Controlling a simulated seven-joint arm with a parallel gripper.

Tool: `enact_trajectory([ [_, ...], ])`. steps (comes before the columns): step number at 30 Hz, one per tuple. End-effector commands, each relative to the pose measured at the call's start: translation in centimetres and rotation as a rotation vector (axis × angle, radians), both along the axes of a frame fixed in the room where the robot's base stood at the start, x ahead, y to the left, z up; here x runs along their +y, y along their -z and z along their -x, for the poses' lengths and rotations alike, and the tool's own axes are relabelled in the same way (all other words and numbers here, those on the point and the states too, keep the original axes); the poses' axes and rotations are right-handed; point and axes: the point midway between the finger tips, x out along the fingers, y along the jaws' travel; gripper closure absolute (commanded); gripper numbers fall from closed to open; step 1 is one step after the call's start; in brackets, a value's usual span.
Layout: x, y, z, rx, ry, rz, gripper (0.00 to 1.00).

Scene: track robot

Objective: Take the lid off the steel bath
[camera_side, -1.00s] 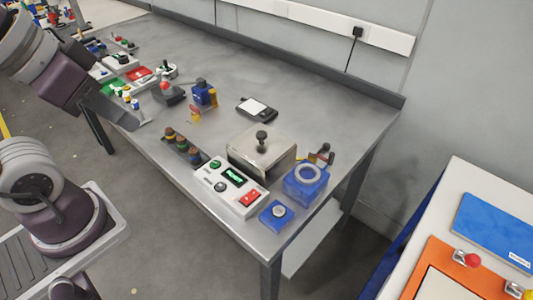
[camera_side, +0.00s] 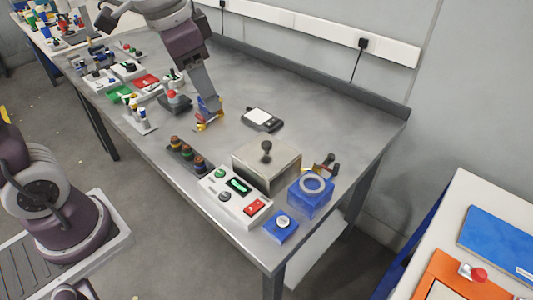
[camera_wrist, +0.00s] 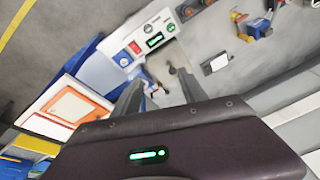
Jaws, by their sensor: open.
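The steel bath (camera_side: 268,172) is a square metal box near the right end of the bench in the side view. Its flat lid (camera_side: 250,153) is on it, with a dark knob (camera_side: 266,147) standing upright in the middle. My gripper (camera_side: 208,112) is over the bench, left of and behind the bath in the side view, apart from the lid. In the wrist view my gripper (camera_wrist: 160,92) is open and empty, its two fingers spread. The knob (camera_wrist: 172,69) shows beyond and between them there; the fingers partly hide the bath area.
A white control box (camera_side: 236,195) stands before the bath. A blue container with a ring (camera_side: 309,194) and a small blue block (camera_side: 281,225) are to its right. Brown-topped pots (camera_side: 187,153) and a black-and-white scale (camera_side: 262,119) lie nearby.

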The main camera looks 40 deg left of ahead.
Motion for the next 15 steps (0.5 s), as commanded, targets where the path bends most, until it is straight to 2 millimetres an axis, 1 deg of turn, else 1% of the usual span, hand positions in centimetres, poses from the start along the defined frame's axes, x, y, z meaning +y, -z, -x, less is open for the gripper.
enact_trajectory([
  [1, 0.0, 1.7, -3.1, 0.055, 0.062, -0.015, 0.5],
  [2, -0.1, 2.9, -4.9, 0.084, 0.106, -0.025, 0.5],
  [3, -0.1, 4.6, -7.1, 0.12, 0.163, -0.036, 0.5],
  [5, -0.1, 7.5, -9.9, 0.167, 0.244, -0.048, 0.5],
  [6, -0.1, 9.4, -11.4, 0.195, 0.29, -0.052, 0.5],
  [9, -0.2, 13.2, -13.8, 0.244, 0.378, -0.058, 0.5],
  [10, -0.2, 14.0, -14.2, 0.253, 0.396, -0.059, 0.5],
  [12, -0.2, 15.3, -14.8, 0.267, 0.423, -0.06, 0.5],
  [15, -0.2, 16.7, -15.0, 0.273, 0.434, -0.06, 0.5],
])
